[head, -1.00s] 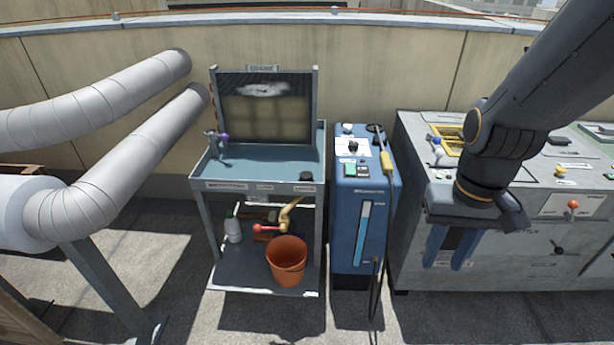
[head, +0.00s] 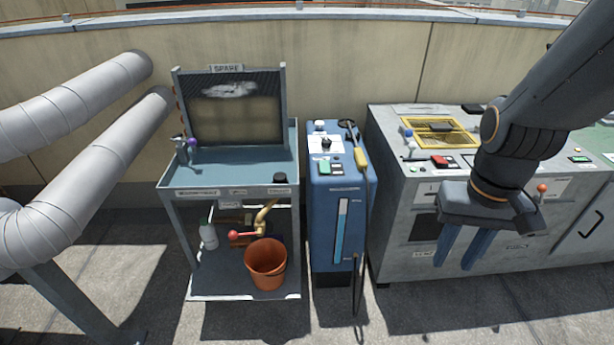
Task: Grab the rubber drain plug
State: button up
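A small black round piece (head: 280,178), which looks like the rubber drain plug, sits at the front right corner of the blue-grey sink bench (head: 222,172). It is too small to make out in detail. My gripper (head: 454,262) hangs to the right, in front of the grey control cabinet, pointing down. Its two blue fingers are apart with nothing visible between them, so it is open. It is well away from the black piece, with the blue machine between them in the picture.
The blue machine (head: 335,215) carries a yellow-handled wand (head: 360,158). The grey cabinet (head: 400,235) stands right. An orange bucket (head: 266,265) and a red-handled valve (head: 240,236) are on the bench's lower shelf. Silver ducts (head: 75,105) reach in from the left. Floor in front is clear.

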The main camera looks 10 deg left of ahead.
aim_at(279, 178)
jog(key=z, duration=2.8)
jog(key=k, duration=2.7)
jog(key=u, duration=2.1)
jog(key=i, duration=1)
jog(key=z, duration=0.05)
